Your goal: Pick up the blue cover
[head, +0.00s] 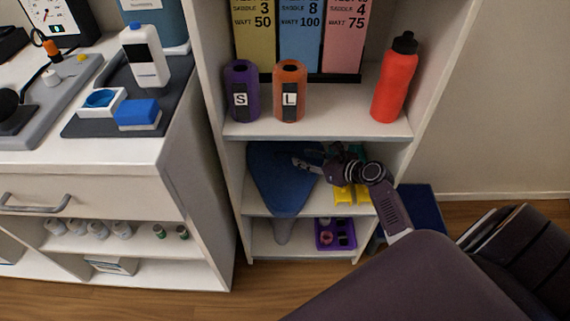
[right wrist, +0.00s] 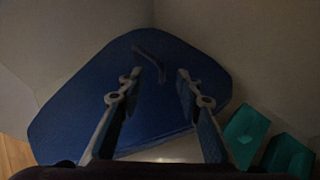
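The blue cover (head: 272,183) is a broad, flat, dark blue piece on the middle shelf of the white shelving unit, tapering and overhanging the shelf's front edge. In the right wrist view the blue cover (right wrist: 85,105) fills much of the picture, with a raised bar-like handle (right wrist: 150,62) on it. My right gripper (head: 308,162) reaches into that shelf from the right, by the cover. In the right wrist view my right gripper (right wrist: 158,78) is open, its fingers apart, with the handle appearing between or just beyond the tips. Contact cannot be told. My left gripper is not in view.
Teal bins (right wrist: 247,132) lie right of the cover; yellow bins (head: 347,194) are on the same shelf. Purple and orange canisters (head: 290,92) and a red bottle (head: 395,80) stand on the shelf above. A purple tray (head: 322,237) is below.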

